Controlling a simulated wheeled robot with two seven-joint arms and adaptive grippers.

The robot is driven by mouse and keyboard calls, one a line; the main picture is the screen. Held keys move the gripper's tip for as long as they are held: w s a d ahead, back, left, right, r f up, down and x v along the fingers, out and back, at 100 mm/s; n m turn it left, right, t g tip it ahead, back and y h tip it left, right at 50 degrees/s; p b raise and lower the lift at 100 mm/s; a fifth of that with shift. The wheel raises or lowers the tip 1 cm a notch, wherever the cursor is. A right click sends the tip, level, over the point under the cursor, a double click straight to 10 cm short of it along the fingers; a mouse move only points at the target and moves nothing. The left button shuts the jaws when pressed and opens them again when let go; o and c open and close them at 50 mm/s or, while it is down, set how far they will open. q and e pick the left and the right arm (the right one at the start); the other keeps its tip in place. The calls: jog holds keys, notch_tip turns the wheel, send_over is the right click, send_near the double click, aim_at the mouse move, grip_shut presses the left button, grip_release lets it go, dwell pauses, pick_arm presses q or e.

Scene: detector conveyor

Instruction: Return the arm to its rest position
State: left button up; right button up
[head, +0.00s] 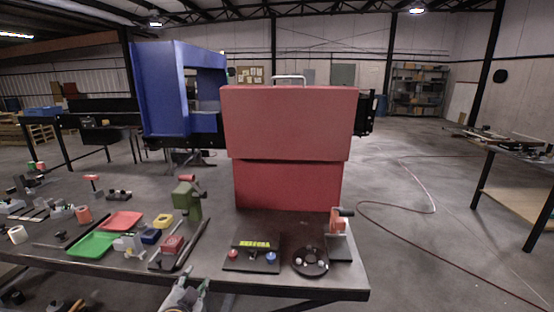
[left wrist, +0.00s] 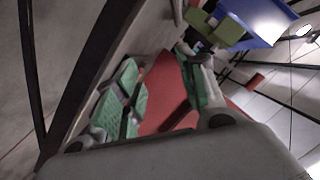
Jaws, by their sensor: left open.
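My left gripper (head: 186,291) shows at the bottom edge of the head view, just in front of the near edge of the workbench (head: 310,283). In the left wrist view, its two green-padded fingers (left wrist: 160,80) stand apart, with nothing visible held between them. Most of the left arm is outside the head view. My right gripper is not in view.
A red box (head: 288,125) stands at the back of the bench beside a blue housing (head: 160,90). A green clamp (head: 188,200), a green tray (head: 92,245), a red tray (head: 122,221) and a black button panel (head: 250,262) lie on the bench.

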pick_arm(q)
jog(key=s+d+f+n+g+h, duration=0.1)
jog(key=s+f+n+g, duration=0.1)
jog(key=s+f+g, duration=0.65)
jog(key=s+f+n+g+h, duration=0.1)
jog(key=s+f+n+g, duration=0.15)
jog(key=s+f, duration=0.7)
jog(key=s+f+g, duration=0.1)
jog(key=s+f, duration=0.2)
jog(key=f, duration=1.2)
jog(key=s+f, duration=0.3)
jog(key=f, duration=1.1)
jog(key=s+a+f, duration=0.2)
jog(key=s+f, duration=0.8)
jog(key=s, duration=0.1)
jog(key=s+a+f+g, duration=0.1)
jog(key=s+a+f, duration=0.1)
jog(key=s+f, duration=0.8)
jog(key=shift+s+f+y, duration=0.25)
jog(key=shift+s+y, duration=0.05)
jog(key=shift+s, duration=0.55)
